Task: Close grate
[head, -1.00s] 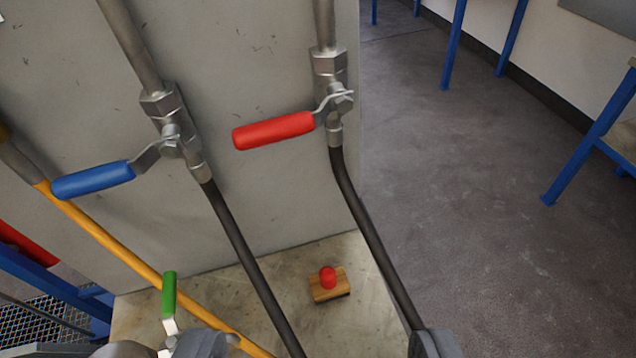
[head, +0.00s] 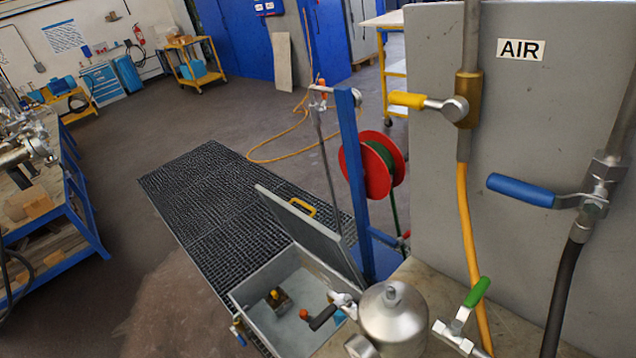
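A dark floor grate (head: 200,190) lies in the floor at the centre left and looks flat. At its near end is a grey metal box (head: 262,283), set in or on the grating; I cannot tell which. The box's lid (head: 314,235) is open, tilted up on its right side, with a yellow handle (head: 302,207) at its upper edge. My gripper is not in view.
A blue post (head: 354,185) and a red hose reel (head: 370,165) stand right of the lid. A silver vessel (head: 392,315) and a green-handled valve (head: 470,305) are in front. The grey AIR panel (head: 530,120) fills the right. Open floor (head: 130,240) lies left.

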